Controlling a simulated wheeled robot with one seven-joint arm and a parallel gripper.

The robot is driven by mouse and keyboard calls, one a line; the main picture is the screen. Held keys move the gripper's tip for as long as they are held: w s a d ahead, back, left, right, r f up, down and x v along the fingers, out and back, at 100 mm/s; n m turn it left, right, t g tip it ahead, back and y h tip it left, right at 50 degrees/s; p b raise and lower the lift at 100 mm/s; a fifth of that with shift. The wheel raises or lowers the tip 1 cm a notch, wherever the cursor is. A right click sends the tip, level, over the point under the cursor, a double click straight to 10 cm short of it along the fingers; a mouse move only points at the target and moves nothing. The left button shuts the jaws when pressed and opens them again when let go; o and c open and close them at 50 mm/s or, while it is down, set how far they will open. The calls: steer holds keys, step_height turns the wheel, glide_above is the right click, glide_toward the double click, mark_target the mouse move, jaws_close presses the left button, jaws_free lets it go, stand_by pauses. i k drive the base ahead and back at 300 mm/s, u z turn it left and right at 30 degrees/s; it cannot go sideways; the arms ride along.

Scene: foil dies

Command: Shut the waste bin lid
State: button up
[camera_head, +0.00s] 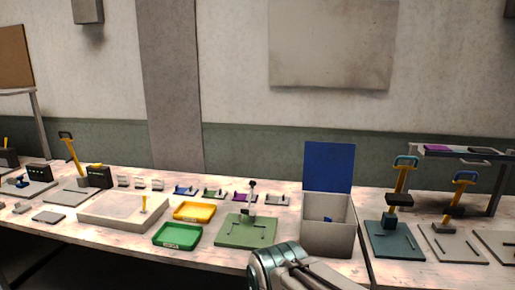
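The waste bin (326,239) is a light grey box on the table, right of the picture's middle. Its blue lid (329,167) stands upright at the back edge, so the bin is open. A small blue piece shows inside it. My gripper (312,279) is at the bottom edge of the picture, in front of the bin and below its rim. It appears apart from the lid. The fingers are cut off or too unclear to tell whether they are open.
A green plate with an upright tool (246,232) stands left of the bin. Green (177,236) and yellow (194,211) trays lie further left. Right of the bin is a teal press with a yellow lever (396,238). The wall behind the lid is clear.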

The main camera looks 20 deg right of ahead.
mark_target(328, 166)
steer(key=u, duration=0.95)
steer(key=i, duration=1)
steer(key=z, duration=1.65)
